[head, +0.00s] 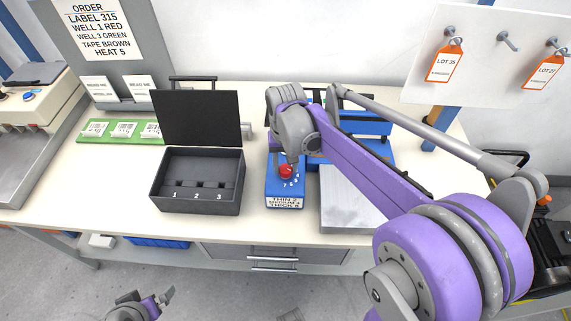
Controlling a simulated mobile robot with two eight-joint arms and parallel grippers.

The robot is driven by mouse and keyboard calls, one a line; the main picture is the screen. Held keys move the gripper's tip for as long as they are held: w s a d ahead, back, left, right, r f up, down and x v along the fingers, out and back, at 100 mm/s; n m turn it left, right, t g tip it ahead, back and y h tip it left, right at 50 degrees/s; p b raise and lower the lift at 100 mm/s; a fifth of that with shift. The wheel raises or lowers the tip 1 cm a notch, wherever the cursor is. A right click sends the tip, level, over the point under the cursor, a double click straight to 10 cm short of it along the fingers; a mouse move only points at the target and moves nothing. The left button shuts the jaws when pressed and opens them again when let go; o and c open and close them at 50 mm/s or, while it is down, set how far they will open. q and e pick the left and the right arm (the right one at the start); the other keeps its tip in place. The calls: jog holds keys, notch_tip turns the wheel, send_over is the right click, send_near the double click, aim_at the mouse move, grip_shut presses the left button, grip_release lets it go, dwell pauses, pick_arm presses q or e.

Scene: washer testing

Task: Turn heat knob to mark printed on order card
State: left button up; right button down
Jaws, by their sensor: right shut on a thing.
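The order card (92,30) on the grey board at the upper left reads HEAT 5, below lines for label, wells and tape. The heat knob (286,171) is red and sits on top of a blue box (284,190) with numbers around the knob and a label on its front. My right gripper (287,164) reaches down from above and is shut on the knob. The knob's pointer and some of the numbers are hidden or too small to read. My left gripper (160,300) is low at the bottom left, away from the table, its fingers apart.
An open black case (200,207) with wells 1, 2, 3 stands left of the blue box. A metal plate (345,210) lies to its right. A green strip (95,139) with white cards is at the left. Orange lot tags (446,63) hang at the upper right.

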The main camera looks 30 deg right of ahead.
aim_at(286, 168)
jog(key=shift+m, duration=0.4)
jog(key=shift+c, duration=1.9)
grip_release()
notch_tip(286, 168, up, 11)
jog(key=shift+p, duration=0.4)
jog(key=shift+f, duration=0.1)
jog(key=s+a+f+n+t, duration=0.2)
jog(key=s+a+f, duration=0.1)
jog(key=s+f, duration=0.2)
jog(key=s+a+f+n+t, duration=0.3)
jog(key=s+f, duration=0.3)
jog(key=s, duration=0.4)
jog(key=shift+a+f+n+p, duration=0.2)
jog(key=shift+a+n+p, duration=0.1)
jog(key=shift+p, duration=0.1)
